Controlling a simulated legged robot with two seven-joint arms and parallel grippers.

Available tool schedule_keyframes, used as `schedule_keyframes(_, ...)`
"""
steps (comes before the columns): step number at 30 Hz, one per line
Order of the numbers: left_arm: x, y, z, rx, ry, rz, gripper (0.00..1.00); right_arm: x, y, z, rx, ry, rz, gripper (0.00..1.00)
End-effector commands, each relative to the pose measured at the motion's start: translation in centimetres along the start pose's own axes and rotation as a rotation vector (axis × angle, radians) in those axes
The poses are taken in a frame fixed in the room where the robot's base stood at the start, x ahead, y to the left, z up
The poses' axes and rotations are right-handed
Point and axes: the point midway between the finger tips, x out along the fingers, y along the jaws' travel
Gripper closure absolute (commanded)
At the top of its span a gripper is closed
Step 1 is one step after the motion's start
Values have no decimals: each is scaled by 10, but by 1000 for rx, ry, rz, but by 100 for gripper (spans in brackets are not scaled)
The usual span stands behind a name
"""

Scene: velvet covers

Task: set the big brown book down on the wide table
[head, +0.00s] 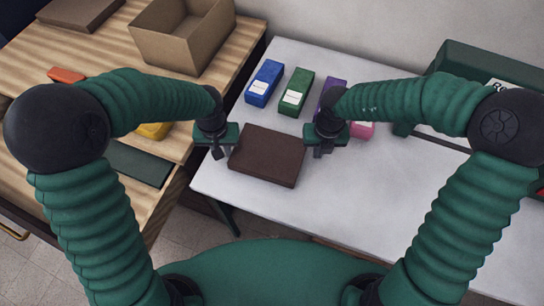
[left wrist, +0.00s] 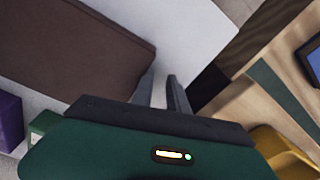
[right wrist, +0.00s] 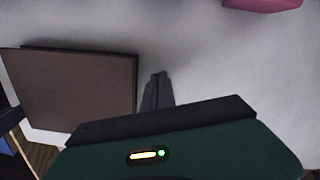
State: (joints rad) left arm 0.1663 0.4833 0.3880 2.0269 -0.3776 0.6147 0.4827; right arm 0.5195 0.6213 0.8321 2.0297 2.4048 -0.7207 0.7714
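The big brown book (head: 267,155) lies flat on the white table (head: 400,205), near its left end. It also shows in the left wrist view (left wrist: 70,40) and the right wrist view (right wrist: 75,85). My left gripper (head: 217,152) is beside the book's left edge, its fingers a little apart with nothing between them. My right gripper (head: 323,150) is beside the book's right edge, its fingers together and empty. In the right wrist view the fingers stand slightly apart from the book. I cannot tell whether the left fingers touch it.
Blue (head: 264,83), green (head: 296,92), purple and pink (head: 361,130) blocks stand behind the book. A dark green case (head: 480,65) is at the back right. A wooden table (head: 90,60) on the left holds a cardboard box (head: 183,38). The white table's front right is clear.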

Motion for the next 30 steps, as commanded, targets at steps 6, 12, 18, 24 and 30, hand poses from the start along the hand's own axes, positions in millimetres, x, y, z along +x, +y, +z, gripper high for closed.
schedule_keyframes(6,1,-2,0,-1,-2,0,80,0,0,0,1,1,-4,80)
schedule_keyframes(12,1,-2,1,-2,-2,-1,80,0,-1,0,2,0,-5,80)
schedule_keyframes(18,-9,-3,-1,-3,1,-2,80,0,-1,0,2,1,-5,80)
schedule_keyframes(24,-56,-4,-2,-4,5,-2,80,0,-2,0,3,0,-5,80)
schedule_keyframes(30,-101,-4,-1,-3,1,0,80,0,-2,0,3,1,-5,80)
